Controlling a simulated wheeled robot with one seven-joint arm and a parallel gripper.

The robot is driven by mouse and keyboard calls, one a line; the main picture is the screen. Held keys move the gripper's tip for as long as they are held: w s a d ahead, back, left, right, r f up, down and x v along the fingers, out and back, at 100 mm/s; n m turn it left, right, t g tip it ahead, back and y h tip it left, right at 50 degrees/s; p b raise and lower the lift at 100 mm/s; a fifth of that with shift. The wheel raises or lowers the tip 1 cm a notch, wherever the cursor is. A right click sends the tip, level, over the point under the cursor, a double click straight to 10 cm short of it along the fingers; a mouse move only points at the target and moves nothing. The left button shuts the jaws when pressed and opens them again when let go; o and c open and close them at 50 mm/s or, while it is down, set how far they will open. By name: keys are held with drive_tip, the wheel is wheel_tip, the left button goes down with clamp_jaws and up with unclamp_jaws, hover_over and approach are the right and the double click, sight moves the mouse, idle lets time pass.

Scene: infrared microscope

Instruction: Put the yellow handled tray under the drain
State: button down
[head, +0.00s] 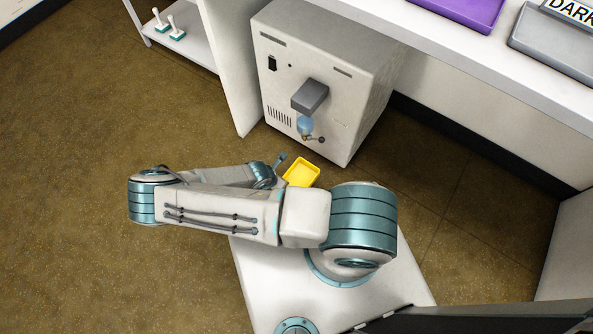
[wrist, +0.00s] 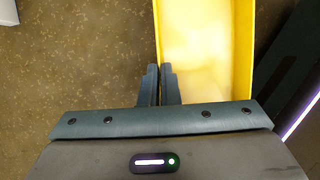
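The yellow tray (head: 301,172) is in front of the grey-white machine's lower front, a little below the drain in the head view. The drain is a small pale-blue spout with a valve (head: 306,126) under a dark grey block. In the wrist view the tray (wrist: 207,60) shows its inside, and its left wall runs between my fingers. My gripper (wrist: 160,84) is closed to a narrow gap on that wall. In the head view my gripper (head: 282,160) shows only in small part at the tray's left. I cannot tell whether the tray touches the floor.
The machine (head: 290,60) stands on the brown floor beneath a white counter (head: 480,60), with a white panel (head: 233,70) to its left. A purple tray (head: 465,10) and a grey box lie on the counter. Open floor (head: 80,190) lies to the left.

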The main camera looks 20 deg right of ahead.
drive_tip(key=shift+d+f, duration=0.1)
drive_tip(key=shift+f, duration=0.05)
drive_tip(key=w+d+f+b, duration=0.1)
drive_tip(key=w+f, duration=0.1)
drive_tip(key=w, duration=0.1)
drive_tip(key=w+d+f+b, duration=0.2)
drive_tip(key=w, duration=0.1)
drive_tip(key=w+d+f+b, duration=0.2)
drive_tip(key=w+f, duration=0.1)
drive_tip(key=w, duration=0.1)
wheel_tip(320, 180, down, 4)
drive_tip(key=shift+w+r+b, duration=0.1)
drive_tip(key=shift+r+b, duration=0.1)
drive_tip(key=shift+b, duration=1)
drive_tip(key=shift+f, duration=0.25)
drive_tip(key=shift+r, duration=0.1)
